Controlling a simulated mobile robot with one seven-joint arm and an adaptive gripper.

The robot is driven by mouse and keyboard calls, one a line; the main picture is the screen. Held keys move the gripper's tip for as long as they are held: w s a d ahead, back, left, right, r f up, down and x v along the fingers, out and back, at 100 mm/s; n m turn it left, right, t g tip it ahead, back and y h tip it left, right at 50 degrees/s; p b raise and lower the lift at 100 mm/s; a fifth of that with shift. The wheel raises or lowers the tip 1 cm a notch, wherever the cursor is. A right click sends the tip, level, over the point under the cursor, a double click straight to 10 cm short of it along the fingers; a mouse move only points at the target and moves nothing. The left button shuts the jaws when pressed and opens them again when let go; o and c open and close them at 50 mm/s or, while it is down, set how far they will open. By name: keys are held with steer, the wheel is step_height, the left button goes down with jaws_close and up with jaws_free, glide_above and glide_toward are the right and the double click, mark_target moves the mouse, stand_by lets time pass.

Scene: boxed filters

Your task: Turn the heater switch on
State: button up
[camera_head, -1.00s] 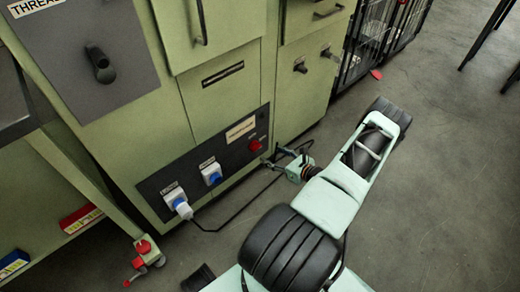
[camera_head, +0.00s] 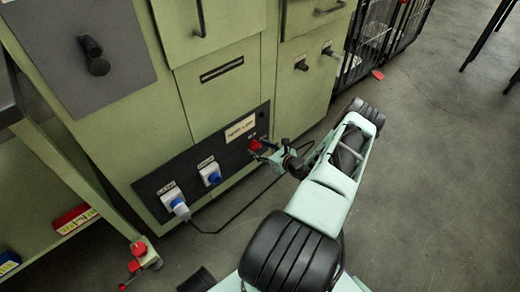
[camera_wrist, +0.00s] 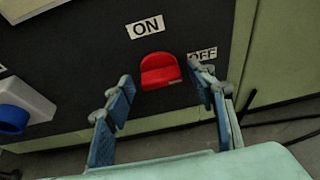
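The red heater switch (camera_wrist: 160,71) is a knob on the dark panel, with an ON label (camera_wrist: 145,27) above it and an OFF label (camera_wrist: 203,54) to its right. It also shows in the head view (camera_head: 256,145). My gripper (camera_wrist: 168,88) is open in the wrist view, with one finger to the left of the switch and one to the right, in front of the panel. The right finger partly covers the OFF label. Whether either finger touches the knob, I cannot tell. In the head view my gripper (camera_head: 268,151) is at the switch, partly blocking it.
Two blue-and-white sockets (camera_head: 209,173) sit left of the switch, one with a plug (camera_head: 180,209) and a black cable (camera_head: 232,222) running along the floor. The green cabinet (camera_head: 228,105) rises above the panel. Open floor (camera_head: 430,170) lies to the right.

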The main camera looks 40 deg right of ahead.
steer(key=c, duration=0.9)
